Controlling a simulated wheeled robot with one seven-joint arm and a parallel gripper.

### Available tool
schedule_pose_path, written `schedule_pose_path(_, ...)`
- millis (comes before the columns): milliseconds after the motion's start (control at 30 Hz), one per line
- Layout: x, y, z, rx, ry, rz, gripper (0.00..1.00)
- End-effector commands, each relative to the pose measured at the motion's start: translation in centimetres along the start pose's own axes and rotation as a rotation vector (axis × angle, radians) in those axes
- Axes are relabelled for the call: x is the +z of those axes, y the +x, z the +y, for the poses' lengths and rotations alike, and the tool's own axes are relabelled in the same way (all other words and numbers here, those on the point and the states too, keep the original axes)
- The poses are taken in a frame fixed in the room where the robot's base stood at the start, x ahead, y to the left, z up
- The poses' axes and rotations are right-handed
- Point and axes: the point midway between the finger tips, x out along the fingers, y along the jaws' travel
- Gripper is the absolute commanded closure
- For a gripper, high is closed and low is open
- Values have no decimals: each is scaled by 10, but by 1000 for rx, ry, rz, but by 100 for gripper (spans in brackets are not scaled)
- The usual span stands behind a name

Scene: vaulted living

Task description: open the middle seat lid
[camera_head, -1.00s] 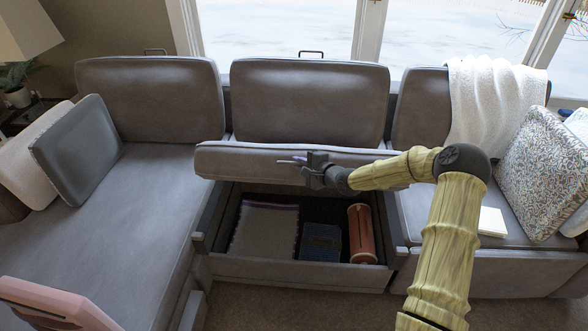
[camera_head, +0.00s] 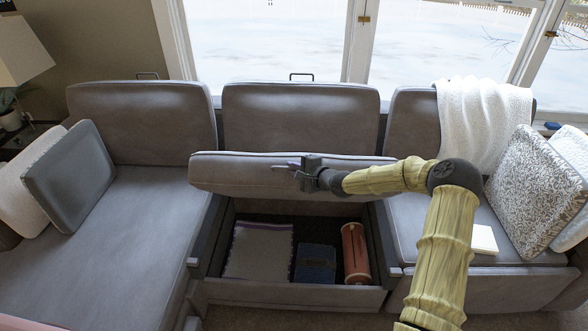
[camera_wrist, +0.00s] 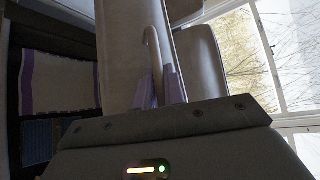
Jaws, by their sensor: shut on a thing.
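The middle seat lid (camera_head: 240,176) is a grey cushioned panel, tilted up with its front edge raised above the storage box (camera_head: 290,294). It also shows in the wrist view (camera_wrist: 122,50), where a curved metal handle (camera_wrist: 152,45) stands on it. The exact contact at the fingertips is partly hidden.
Inside the box are a purple-edged cloth (camera_head: 258,250), a blue item (camera_head: 315,264) and an orange-brown cylinder (camera_head: 355,253). The middle back cushion (camera_head: 298,122) stands behind the lid. A white book (camera_head: 484,239) and patterned pillow (camera_head: 535,185) are at the right.

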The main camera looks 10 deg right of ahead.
Motion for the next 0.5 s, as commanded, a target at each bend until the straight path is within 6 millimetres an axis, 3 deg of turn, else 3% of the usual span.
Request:
schedule_pose_path(67,-2,-1,-1,-2,-2,3,80)
schedule_pose_path(367,-1,-2,0,0,0,2,80)
schedule_pose_path(500,-2,-13,0,0,1,3,80)
